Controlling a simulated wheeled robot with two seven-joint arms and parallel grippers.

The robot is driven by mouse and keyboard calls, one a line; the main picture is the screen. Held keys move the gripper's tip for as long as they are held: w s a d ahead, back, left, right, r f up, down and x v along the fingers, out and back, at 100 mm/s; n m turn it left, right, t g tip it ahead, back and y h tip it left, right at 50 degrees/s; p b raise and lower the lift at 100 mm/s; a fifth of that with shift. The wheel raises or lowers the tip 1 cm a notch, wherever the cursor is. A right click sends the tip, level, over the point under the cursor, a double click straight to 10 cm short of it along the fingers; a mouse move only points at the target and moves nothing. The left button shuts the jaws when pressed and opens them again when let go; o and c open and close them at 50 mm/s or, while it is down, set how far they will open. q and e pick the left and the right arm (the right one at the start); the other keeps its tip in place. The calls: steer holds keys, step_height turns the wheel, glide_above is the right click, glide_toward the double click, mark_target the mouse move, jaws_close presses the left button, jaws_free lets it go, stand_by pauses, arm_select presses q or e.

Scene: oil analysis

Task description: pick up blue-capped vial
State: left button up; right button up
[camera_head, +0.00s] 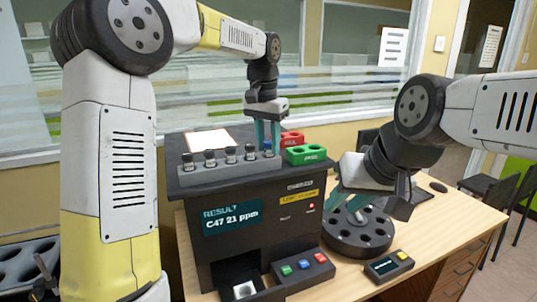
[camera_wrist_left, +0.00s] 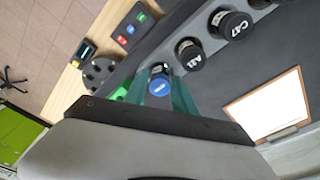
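The blue-capped vial (camera_wrist_left: 160,86) stands at the end of the grey vial rack (camera_head: 222,170), beyond the black-capped vials. My left gripper (camera_head: 267,144) points down at the rack's right end, with its teal fingers on both sides of the blue cap. In the left wrist view the cap lies between the fingers (camera_wrist_left: 162,95); whether they press on it I cannot tell. In the head view the fingers mostly hide this vial. My right gripper (camera_head: 350,202) hangs over the dark round carousel, its teal fingers apart, with no vial clearly visible between them.
The rack stands on the black analyser (camera_head: 238,218), whose screen reads "C47 21 ppm". Red (camera_head: 292,139) and green (camera_head: 306,155) holders sit close right of my left gripper. The carousel (camera_head: 371,236) and a small device (camera_head: 389,267) stand on the wooden desk. A clipboard (camera_head: 209,140) lies behind the rack.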

arm_select(q)
jaws_close()
steer(key=shift+r, duration=0.1)
